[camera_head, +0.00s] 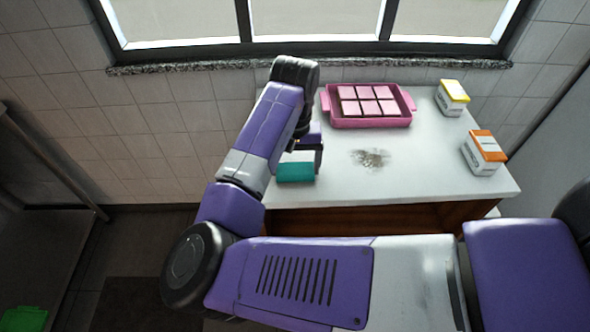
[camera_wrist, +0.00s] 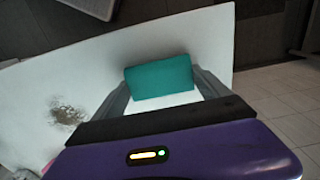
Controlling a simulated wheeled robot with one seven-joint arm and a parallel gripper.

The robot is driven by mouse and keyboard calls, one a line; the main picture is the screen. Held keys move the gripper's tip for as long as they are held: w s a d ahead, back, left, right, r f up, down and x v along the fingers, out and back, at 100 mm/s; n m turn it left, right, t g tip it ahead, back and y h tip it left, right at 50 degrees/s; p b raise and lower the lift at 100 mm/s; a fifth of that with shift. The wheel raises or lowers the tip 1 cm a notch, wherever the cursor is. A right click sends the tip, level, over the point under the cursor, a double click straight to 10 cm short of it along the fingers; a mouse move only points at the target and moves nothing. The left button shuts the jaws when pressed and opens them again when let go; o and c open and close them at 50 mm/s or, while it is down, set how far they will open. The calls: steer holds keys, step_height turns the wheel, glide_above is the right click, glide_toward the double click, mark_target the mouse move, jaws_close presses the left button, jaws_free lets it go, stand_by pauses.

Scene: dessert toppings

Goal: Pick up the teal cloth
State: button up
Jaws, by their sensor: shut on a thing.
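The teal cloth (camera_head: 295,172) is a small folded block at the left front corner of the white table (camera_head: 420,182). In the wrist view the cloth (camera_wrist: 159,77) lies between the two fingers of my gripper (camera_wrist: 162,86), which are shut on it. In the head view my gripper (camera_head: 305,160) points down at the cloth, and my arm hides part of it. I cannot tell from these views whether the cloth is touching the table or just above it.
A pink tray (camera_head: 370,122) with several pink squares stands at the back of the table. A yellow-topped box (camera_head: 452,98) and an orange-topped box (camera_head: 483,152) stand at the right. A brown crumb patch (camera_head: 370,158) lies mid-table. A green object (camera_head: 24,319) is at lower left.

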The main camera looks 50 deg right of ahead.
mark_target(295, 169)
steer(key=shift+r, duration=0.15)
step_height(295, 169, up, 20)
steer(key=p, duration=0.1)
stand_by(0.3)
